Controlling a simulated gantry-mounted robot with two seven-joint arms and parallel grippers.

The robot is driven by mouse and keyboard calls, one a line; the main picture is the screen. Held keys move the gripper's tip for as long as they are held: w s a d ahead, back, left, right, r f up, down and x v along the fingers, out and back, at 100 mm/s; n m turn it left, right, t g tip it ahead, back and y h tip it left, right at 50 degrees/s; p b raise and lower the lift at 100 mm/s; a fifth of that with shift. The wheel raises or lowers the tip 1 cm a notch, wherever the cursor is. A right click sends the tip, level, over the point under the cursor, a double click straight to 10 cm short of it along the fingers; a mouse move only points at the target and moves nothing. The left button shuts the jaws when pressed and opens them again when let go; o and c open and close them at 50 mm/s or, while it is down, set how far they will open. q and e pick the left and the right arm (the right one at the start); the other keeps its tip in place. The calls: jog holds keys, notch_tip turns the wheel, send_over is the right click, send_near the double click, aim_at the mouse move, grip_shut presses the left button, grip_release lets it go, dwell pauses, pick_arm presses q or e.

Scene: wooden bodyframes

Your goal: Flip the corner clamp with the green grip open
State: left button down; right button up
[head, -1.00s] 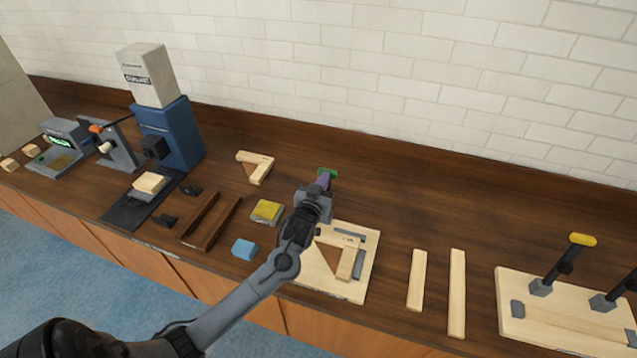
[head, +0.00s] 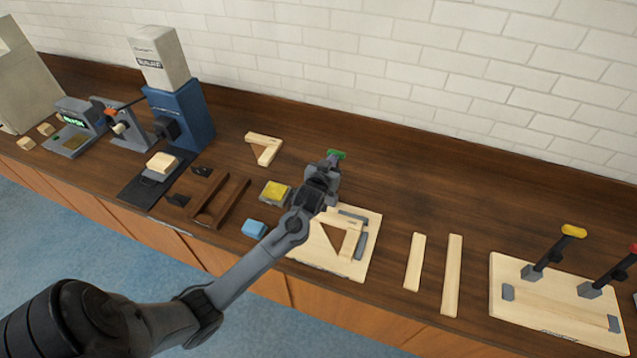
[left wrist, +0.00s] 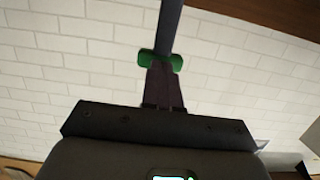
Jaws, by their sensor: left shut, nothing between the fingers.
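The corner clamp's green grip (head: 336,154) shows just beyond my left gripper (head: 328,165), above the back of a pale board (head: 350,268). Two wooden bars (head: 337,236) meet at a corner on this board, between grey stops. My gripper and wrist hide most of the clamp. In the left wrist view, the green grip (left wrist: 147,60) crosses at the tips of my left gripper (left wrist: 163,70), with a dark clamp lever (left wrist: 169,25) running beyond it. The left fingers are shut with nothing between them; I cannot tell whether they touch the grip. My right gripper is out of view.
Two loose wooden strips (head: 414,262) lie right of the board. Another board (head: 510,320) carries clamps with yellow (head: 573,231) and red grips. A yellow-topped block (head: 275,191), a blue block (head: 254,229) and a brown frame (head: 222,203) lie left.

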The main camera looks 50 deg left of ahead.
pick_arm(q)
jog(key=s+d+r+m+g+h+p, duration=0.1)
jog(key=s+d+m+g+h+p, duration=0.1)
jog(key=s+d, duration=0.6)
jog(key=s+d+r+m+g+h+p, duration=0.2)
jog(key=s+d, duration=0.7)
jog(key=s, duration=0.6)
jog(key=s+d+r+m+g+h+p, duration=0.1)
jog(key=s+d+m+g+h+p, duration=0.2)
jog(key=s+d+g+p, duration=0.3)
jog(key=shift+s+d+r+m+h+p, duration=0.35)
jog(key=shift+s+d+p, duration=0.45)
jog(key=shift+s+d, duration=1.5)
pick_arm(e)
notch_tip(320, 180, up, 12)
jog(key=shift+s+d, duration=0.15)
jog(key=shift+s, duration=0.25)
